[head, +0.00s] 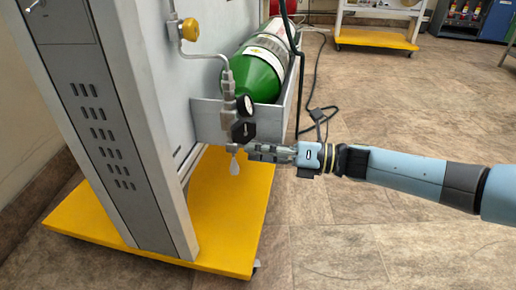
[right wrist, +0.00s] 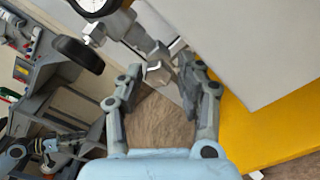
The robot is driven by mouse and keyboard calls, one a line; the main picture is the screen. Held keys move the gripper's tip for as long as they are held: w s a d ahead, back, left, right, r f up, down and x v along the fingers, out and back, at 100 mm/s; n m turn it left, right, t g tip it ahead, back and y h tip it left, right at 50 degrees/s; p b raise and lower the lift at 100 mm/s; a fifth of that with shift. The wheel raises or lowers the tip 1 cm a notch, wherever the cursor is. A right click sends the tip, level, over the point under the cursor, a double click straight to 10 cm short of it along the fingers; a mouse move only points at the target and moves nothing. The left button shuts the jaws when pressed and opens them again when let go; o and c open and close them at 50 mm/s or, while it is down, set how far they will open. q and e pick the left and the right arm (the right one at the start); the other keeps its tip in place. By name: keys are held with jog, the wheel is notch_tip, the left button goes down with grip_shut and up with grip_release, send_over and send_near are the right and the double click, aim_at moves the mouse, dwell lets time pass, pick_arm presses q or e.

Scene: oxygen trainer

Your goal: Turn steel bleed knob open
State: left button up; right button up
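The steel bleed knob (right wrist: 158,73) is a small bright metal piece at the lower end of the steel fitting in the right wrist view. It lies between the fingertips of my right gripper (right wrist: 163,76). The fingers are apart, with a visible gap on the left side; contact on the right side is unclear. In the head view my right gripper (head: 253,151) reaches in from the right, just below the black knob (head: 243,131), and largely hides the bleed knob. The black knob also shows in the right wrist view (right wrist: 80,55).
A round gauge (head: 247,105) sits above the black knob. A green cylinder (head: 255,78) lies in a grey tray (head: 208,122). A yellow valve knob (head: 190,29) is higher up. A pale drop-shaped piece (head: 235,167) hangs below the fitting. The yellow base (head: 235,220) is below.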

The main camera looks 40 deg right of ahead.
jog(key=shift+o, duration=0.7)
jog(key=v, duration=1.2)
jog(key=shift+w, duration=0.1)
